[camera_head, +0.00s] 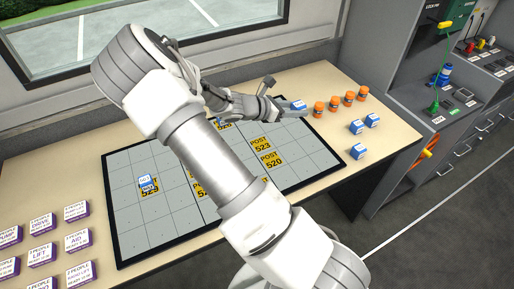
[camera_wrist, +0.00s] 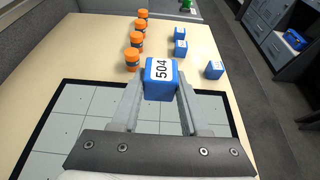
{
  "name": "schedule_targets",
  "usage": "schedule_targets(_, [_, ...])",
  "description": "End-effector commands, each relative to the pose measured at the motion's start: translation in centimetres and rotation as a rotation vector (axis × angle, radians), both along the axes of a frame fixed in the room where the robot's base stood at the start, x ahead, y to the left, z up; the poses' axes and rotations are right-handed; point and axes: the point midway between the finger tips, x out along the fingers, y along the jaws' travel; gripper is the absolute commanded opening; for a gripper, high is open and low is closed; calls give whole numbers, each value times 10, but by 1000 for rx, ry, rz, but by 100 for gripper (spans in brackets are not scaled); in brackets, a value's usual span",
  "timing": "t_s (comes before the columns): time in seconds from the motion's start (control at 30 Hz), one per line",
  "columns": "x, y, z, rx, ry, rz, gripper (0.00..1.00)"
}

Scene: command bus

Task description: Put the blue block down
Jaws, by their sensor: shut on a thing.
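The blue block with a white face marked 504 (camera_wrist: 160,72) is between the fingers of my gripper (camera_wrist: 160,85) in the wrist view. In the head view my gripper (camera_head: 287,107) holds this block (camera_head: 298,104) near the far right of the dark-edged grid board (camera_head: 123,225). In the wrist view the block shows past the board's edge, over or on the bare tabletop. I cannot tell whether its underside touches the table.
Several orange cylinders (camera_head: 334,102) stand in a row just right of the held block. Three blue blocks (camera_head: 357,127) stand right of the board. Another blue-and-white block (camera_head: 145,181) is on the board's left part. Purple-edged tiles (camera_head: 77,211) lie at the left.

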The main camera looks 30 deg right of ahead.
Motion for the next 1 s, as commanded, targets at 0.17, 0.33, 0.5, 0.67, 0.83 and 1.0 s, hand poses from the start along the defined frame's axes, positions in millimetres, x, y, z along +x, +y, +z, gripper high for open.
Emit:
schedule_targets(0.17, [5, 0, 1, 0, -1, 2, 0])
schedule_targets(0.33, [11, 28, -16, 1, 1, 7, 0])
schedule_targets(0.5, [18, 67, -41, 0, 3, 7, 0])
schedule_targets(0.67, [23, 96, -58, -1, 1, 5, 0])
schedule_targets(0.83, [25, 110, -67, -1, 0, 2, 0])
schedule_targets(1.0, [26, 112, -81, -1, 1, 2, 0])
